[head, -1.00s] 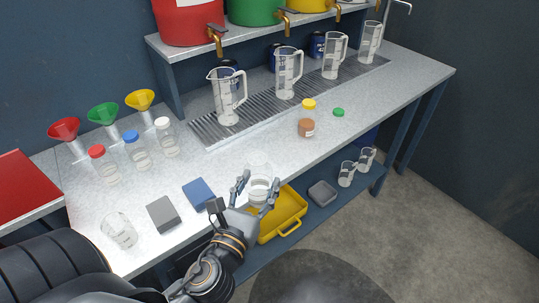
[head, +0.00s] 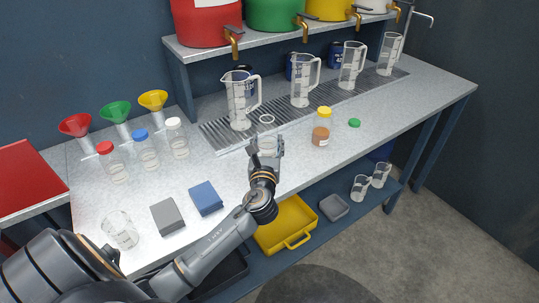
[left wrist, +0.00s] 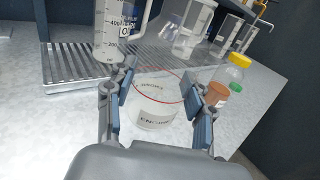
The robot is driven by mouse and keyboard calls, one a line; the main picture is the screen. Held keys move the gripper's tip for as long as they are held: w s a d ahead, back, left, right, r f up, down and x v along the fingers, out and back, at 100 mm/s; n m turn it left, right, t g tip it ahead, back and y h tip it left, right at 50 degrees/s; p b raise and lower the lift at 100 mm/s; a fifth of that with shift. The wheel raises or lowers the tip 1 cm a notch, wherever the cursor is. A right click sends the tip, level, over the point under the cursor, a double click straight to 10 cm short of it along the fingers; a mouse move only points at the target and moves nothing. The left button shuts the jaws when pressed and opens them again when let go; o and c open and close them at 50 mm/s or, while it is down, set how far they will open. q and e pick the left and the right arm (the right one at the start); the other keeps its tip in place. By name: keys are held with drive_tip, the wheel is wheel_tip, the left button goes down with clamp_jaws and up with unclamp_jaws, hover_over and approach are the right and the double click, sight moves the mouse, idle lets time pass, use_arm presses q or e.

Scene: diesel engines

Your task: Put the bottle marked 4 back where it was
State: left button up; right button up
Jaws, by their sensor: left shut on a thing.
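My left gripper (head: 266,150) is shut on a clear, open-topped container (head: 267,142), with one finger on each side. In the left wrist view the container (left wrist: 155,108) has a red line near its rim and a label partly reading "ENGINE"; no 4 is readable. I cannot tell whether its base touches the bench. A row of bottles with a red cap (head: 112,162), a blue cap (head: 146,152) and a white cap (head: 177,142) stands at the left. A bottle with a yellow cap and brown contents (head: 320,135) stands right of my gripper. My right gripper is not in view.
Several glass jugs (head: 240,103) stand along the metal drain grate (head: 275,118) behind my gripper. A loose green cap (head: 354,123) lies at the right. A grey block (head: 167,217), a blue block (head: 206,198) and a glass beaker (head: 121,232) occupy the front left.

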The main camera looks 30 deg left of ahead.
sight(269, 145)
use_arm(q)
drive_tip(key=shift+w+a+f, duration=0.15)
drive_tip(key=shift+w+f, duration=0.35)
drive_tip(key=shift+f, duration=0.1)
drive_tip(key=shift+w+a+f, duration=0.15)
drive_tip(key=shift+w+f, duration=0.3)
drive_tip(key=shift+f, duration=0.1)
drive_tip(key=shift+w+f+b, duration=0.15)
drive_tip(key=shift+f+b, duration=0.4)
drive_tip(key=shift+f, duration=1.15)
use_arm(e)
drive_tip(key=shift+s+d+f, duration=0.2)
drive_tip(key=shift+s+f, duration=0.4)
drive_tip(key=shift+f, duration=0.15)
use_arm(q)
drive_tip(key=shift+f, duration=0.2)
drive_tip(key=o, duration=1.3)
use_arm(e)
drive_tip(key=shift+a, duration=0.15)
use_arm(q)
drive_tip(key=shift+r, duration=0.1)
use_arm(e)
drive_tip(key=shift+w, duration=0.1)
